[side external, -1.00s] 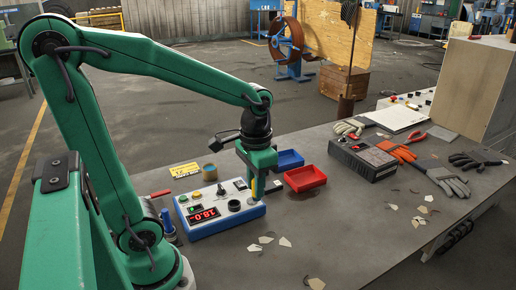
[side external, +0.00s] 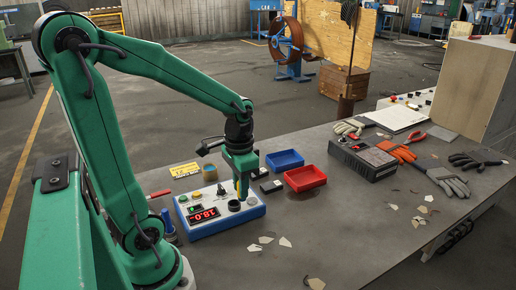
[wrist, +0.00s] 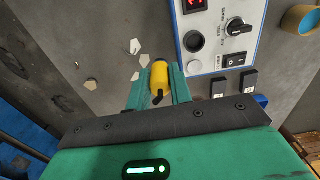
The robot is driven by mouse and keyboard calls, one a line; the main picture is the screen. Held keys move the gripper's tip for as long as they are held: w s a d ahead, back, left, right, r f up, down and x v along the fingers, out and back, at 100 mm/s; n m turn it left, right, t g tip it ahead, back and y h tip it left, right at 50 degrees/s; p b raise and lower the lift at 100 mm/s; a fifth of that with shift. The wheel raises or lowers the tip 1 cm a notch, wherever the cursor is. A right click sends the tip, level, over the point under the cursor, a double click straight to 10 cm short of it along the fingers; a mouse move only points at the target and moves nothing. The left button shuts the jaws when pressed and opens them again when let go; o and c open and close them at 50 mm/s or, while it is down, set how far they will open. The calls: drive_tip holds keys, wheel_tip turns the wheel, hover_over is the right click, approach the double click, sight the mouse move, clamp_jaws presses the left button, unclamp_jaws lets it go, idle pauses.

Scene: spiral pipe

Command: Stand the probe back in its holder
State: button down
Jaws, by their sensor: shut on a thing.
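A yellow probe (wrist: 160,76) with a dark end is between the jaws of my gripper (wrist: 160,84) in the wrist view. In the side view, my gripper (side external: 242,194) is over the right part of the blue and white control box (side external: 205,217), and its fingers mostly hide the probe. A dark round socket on the box's panel, possibly the holder, is just left of the fingertips in the side view (side external: 234,205). In the wrist view this socket (wrist: 194,67) is to the right of the probe, apart from it in the picture. I cannot tell the probe's height above the panel.
Blue (side external: 285,160) and red (side external: 305,178) trays are to the right of the box. Small black blocks (side external: 271,186) lie beside it. A tan ring or cup (side external: 209,171) stands behind. Pale scraps (side external: 285,241) lie on the otherwise clear front bench.

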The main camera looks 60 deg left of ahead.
drive_tip(key=a+f, duration=0.1)
drive_tip(key=a, duration=0.1)
drive_tip(key=a+f, duration=0.1)
drive_tip(key=a, duration=0.1)
drive_tip(key=a+f, duration=0.1)
drive_tip(key=a, duration=0.1)
drive_tip(key=shift+w+a+f, duration=0.2)
drive_tip(key=shift+f, duration=2.2)
drive_tip(key=shift+f, duration=0.1)
drive_tip(key=c, duration=1.3)
unclamp_jaws()
drive_tip(key=shift+o, duration=0.2)
wheel_tip(320, 180, up, 12)
